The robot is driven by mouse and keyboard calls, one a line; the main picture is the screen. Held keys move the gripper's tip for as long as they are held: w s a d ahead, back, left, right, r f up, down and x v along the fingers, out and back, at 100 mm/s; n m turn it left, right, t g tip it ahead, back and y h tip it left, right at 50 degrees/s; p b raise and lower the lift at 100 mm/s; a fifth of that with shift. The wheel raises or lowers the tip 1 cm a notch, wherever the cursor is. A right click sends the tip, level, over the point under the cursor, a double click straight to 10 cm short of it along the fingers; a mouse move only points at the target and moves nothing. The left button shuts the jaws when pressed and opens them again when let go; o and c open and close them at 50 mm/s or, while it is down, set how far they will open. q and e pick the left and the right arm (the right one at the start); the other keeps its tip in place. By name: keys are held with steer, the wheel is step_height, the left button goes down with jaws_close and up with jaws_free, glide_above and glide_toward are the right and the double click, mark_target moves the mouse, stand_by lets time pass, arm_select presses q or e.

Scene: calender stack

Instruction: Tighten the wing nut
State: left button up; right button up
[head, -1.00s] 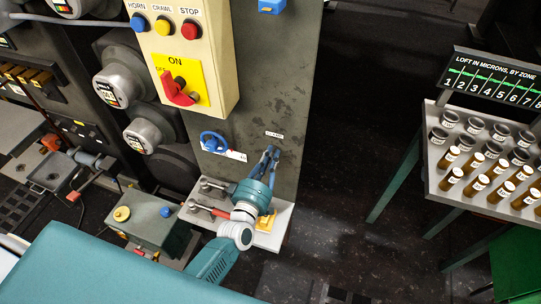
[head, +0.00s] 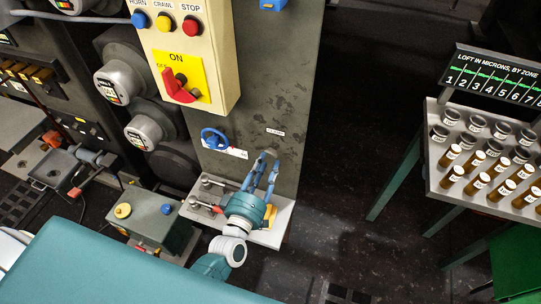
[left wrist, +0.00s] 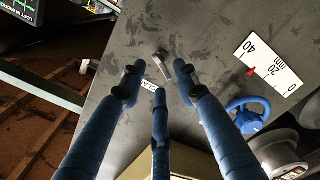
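A small metal piece (left wrist: 163,57), which looks like the wing nut, sits on the grey upright plate (head: 287,75) by a small white label, as the left wrist view shows. Its exact shape is hard to tell. In the head view the fingers crowd that spot below the label (head: 275,132), so I cannot make it out there. My left gripper (head: 268,158) has blue fingers that point at the plate. In the left wrist view its fingers (left wrist: 158,80) are spread, with the metal piece ahead between the tips. I see no grip on it. My right gripper is out of view.
A blue handwheel (head: 214,138) with a millimetre scale (left wrist: 268,66) is beside the label. A cream box with buttons and a red switch (head: 180,88) is above left. A metal ledge (head: 282,222) lies below the gripper. A sample rack (head: 480,165) stands right, past open floor.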

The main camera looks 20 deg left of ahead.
arm_select(q)
steer(key=s, duration=0.7)
steer(key=shift+a, duration=0.1)
steer(key=s+f+m+g, duration=0.3)
steer(key=s+f, duration=0.1)
steer(key=f, duration=0.6)
steer(key=s+f+m+g+h, duration=0.1)
steer(key=s+f+m+g, duration=0.2)
steer(key=f, duration=0.7)
steer(key=s+f+m+g, duration=0.2)
steer(key=s+f, duration=0.4)
steer(key=f, duration=0.4)
steer(key=s+a+f+m+g, duration=0.2)
steer(key=s+f, duration=0.3)
steer(key=s, duration=0.3)
steer(key=s+a+f+m+g+y, duration=0.1)
steer(key=s+f+g, duration=0.3)
steer(key=s, duration=0.5)
steer(key=s+a+f+m+g+b, duration=0.1)
steer(key=s+a+f+m+g, duration=0.2)
steer(key=s+f, duration=0.4)
steer(key=shift+s+m+y, duration=0.3)
steer(key=shift+s, duration=0.8)
